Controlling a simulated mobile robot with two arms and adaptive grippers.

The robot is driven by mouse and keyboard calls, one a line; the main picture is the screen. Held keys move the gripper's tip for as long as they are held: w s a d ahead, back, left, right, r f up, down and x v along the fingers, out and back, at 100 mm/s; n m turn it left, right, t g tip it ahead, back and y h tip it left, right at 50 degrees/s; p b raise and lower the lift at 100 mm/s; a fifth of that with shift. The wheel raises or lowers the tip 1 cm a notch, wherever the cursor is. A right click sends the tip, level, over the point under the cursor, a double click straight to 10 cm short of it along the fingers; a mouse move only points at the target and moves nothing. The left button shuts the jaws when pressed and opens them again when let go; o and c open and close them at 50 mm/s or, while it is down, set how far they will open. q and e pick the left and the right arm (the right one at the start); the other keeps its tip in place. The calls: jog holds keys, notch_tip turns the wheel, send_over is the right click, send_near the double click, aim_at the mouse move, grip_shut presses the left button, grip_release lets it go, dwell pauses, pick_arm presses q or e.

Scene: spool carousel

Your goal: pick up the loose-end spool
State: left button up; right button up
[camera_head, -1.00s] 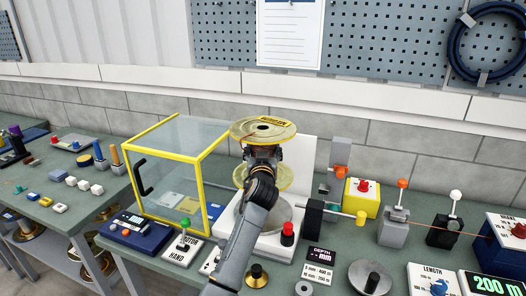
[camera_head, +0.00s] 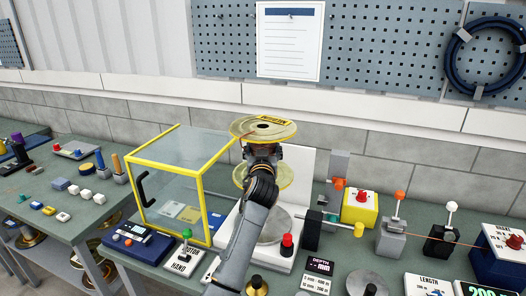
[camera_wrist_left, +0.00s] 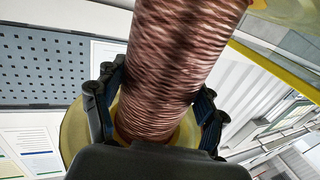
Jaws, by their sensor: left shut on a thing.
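The spool has yellowish translucent flanges; its top flange (camera_head: 264,129) bears a yellow label in the head view. Its lower flange shows behind my left wrist. In the left wrist view its core is wound with copper-brown wire (camera_wrist_left: 180,65). My left gripper (camera_wrist_left: 158,112) is shut on the spool, its fingers on both sides of the wound core. The spool is upright above a round grey plate (camera_head: 272,228) on a white stand. My arm hides part of the spool and stand, and I cannot tell whether the spool touches anything below. My right gripper is not in view.
A yellow-framed clear box (camera_head: 172,180) stands close at the left. A red knob (camera_head: 287,243), a black block with a yellow-ended rod (camera_head: 325,228) and a yellow box (camera_head: 359,207) stand at the right. A white back panel (camera_head: 302,175) rises behind the spool.

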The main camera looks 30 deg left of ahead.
pick_arm(q)
jog(key=shift+s+r, duration=0.1)
jog(key=shift+r, duration=0.35)
jog(key=shift+s+d, duration=0.1)
jog(key=shift+s, duration=0.1)
jog(key=s+p, duration=0.1)
jog(key=s, duration=0.1)
jog(key=s+d+p, duration=0.1)
jog(key=s, duration=0.1)
jog(key=shift+s, duration=0.4)
jog(key=s+d+p, duration=0.3)
jog(key=s, duration=1.1)
jog(key=shift+s+d, duration=0.15)
jog(key=shift+d, duration=0.1)
jog(key=shift+f, duration=0.15)
